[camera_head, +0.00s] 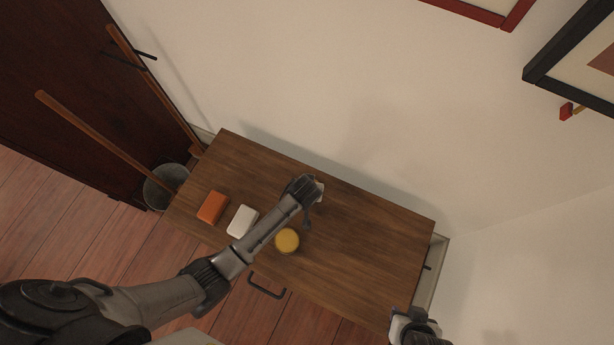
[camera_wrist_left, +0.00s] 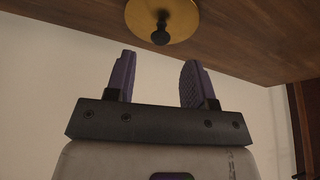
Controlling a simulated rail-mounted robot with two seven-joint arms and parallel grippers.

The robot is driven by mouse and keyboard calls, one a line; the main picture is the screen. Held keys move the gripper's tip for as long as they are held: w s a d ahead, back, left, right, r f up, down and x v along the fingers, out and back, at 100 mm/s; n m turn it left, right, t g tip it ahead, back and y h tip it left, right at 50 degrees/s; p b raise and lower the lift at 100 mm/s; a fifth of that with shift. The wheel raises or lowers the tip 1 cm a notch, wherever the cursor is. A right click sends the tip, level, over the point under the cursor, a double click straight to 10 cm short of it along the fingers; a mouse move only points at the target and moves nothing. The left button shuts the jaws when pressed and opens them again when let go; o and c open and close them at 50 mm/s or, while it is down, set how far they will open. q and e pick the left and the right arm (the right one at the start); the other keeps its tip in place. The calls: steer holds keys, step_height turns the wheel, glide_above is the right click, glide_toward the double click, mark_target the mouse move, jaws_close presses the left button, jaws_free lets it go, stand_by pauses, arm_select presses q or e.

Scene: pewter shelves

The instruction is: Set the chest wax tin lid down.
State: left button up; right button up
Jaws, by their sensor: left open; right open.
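In the left wrist view, the chest wax tin lid (camera_wrist_left: 178,22) is a gold disc with a dark knob, lying on the wooden chest top, knob outward from the wood. My left gripper (camera_wrist_left: 157,68) is open, its two fingers apart, and the knob is clear of them just beyond the tips. In the head view my left arm reaches over the chest and its hand hides the lid. A round yellow tin (camera_head: 287,240) stands on the chest beside my left forearm. My right gripper (camera_head: 415,325) is open and empty at the chest's lower right corner.
The chest top (camera_head: 365,240) is bare on its right side. An orange block (camera_head: 212,207) and a white block (camera_head: 242,221) lie on its left side. A bucket (camera_head: 165,186) and long wooden handles stand left of the chest. A wall runs behind it.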

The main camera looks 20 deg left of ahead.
arm_select(q)
steer(key=p+v, duration=0.2)
steer(key=v, duration=0.5)
steer(key=shift+s, duration=0.1)
steer(key=s+a+r+m, duration=0.2)
steer(key=s+a+r, duration=0.2)
steer(key=s, duration=0.6)
steer(key=s+a+r+m+h, duration=0.1)
steer(key=s+a+r, duration=0.4)
steer(key=s, duration=0.6)
steer(key=shift+r+m+g, duration=0.3)
steer(key=shift+r+m, duration=0.45)
steer(key=shift+m, duration=0.15)
steer(key=shift+s, duration=0.1)
